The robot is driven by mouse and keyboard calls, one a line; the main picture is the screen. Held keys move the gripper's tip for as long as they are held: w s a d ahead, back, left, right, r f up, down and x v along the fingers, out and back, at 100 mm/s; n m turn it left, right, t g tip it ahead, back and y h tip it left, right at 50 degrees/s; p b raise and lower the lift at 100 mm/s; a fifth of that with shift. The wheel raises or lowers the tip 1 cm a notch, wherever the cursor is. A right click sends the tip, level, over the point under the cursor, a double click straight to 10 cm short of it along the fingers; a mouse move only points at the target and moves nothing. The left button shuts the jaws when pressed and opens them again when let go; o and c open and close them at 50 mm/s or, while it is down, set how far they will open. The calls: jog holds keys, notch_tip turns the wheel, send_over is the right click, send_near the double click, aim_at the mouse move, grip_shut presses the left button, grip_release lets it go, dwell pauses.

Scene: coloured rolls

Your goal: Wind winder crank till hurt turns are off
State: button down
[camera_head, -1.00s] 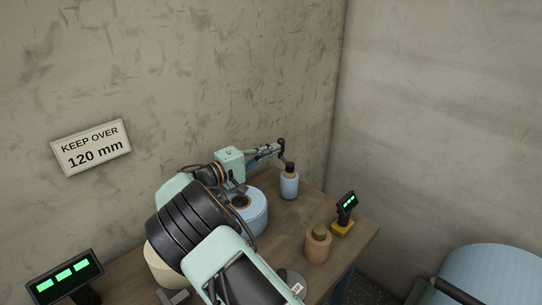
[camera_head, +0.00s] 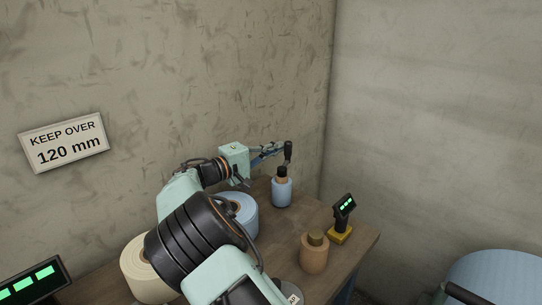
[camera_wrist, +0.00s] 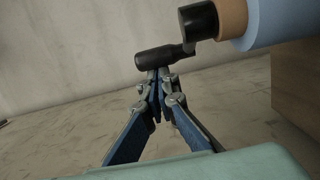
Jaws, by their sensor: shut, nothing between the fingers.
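The winder carries a small blue roll (camera_head: 282,192) on a tan core, with a black hub on top. The black crank handle (camera_head: 288,152) stands at the hub. In the wrist view the handle (camera_wrist: 160,57) lies sideways, joined to the black hub (camera_wrist: 198,20), the tan core (camera_wrist: 232,18) and the blue roll (camera_wrist: 275,20). My gripper (camera_head: 275,152) reaches over the bench to the handle. In the wrist view its fingertips (camera_wrist: 160,74) are together just below the handle, with nothing between them. I cannot tell whether they touch it. Damage on the turns is not discernible.
A wide blue roll (camera_head: 240,213), a cream roll (camera_head: 140,270) and a tan roll (camera_head: 314,258) stand on the wooden bench (camera_head: 285,235). A small green-lit display (camera_head: 344,206) is at right, another (camera_head: 32,285) at lower left. A wall sign (camera_head: 63,142) reads "KEEP OVER 120 mm".

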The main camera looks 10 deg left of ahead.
jog(key=shift+w+d+m+g+h+b, duration=0.2)
jog(key=shift+d+m+g+h, duration=0.15)
jog(key=shift+d, duration=0.2)
jog(key=shift+w+d+m+g+h+b, duration=0.15)
jog(key=shift+d+m+g+h, duration=0.15)
jog(key=shift+d, duration=0.25)
jog(key=shift+s, duration=0.1)
dwell(0.9)
jog(key=shift+s+a+n+t+y+b, duration=0.75)
jog(key=shift+s+a+n+t+y, duration=2.45)
jog(key=shift+s, duration=2.5)
jog(key=w+d+g, duration=0.1)
jog(key=w+d, duration=0.4)
jog(key=w, duration=0.3)
jog(key=shift+w+d+f+m+g+b, duration=0.15)
jog(key=shift+w+d+m+g+b, duration=0.2)
jog(key=shift+w+d+m+b, duration=0.1)
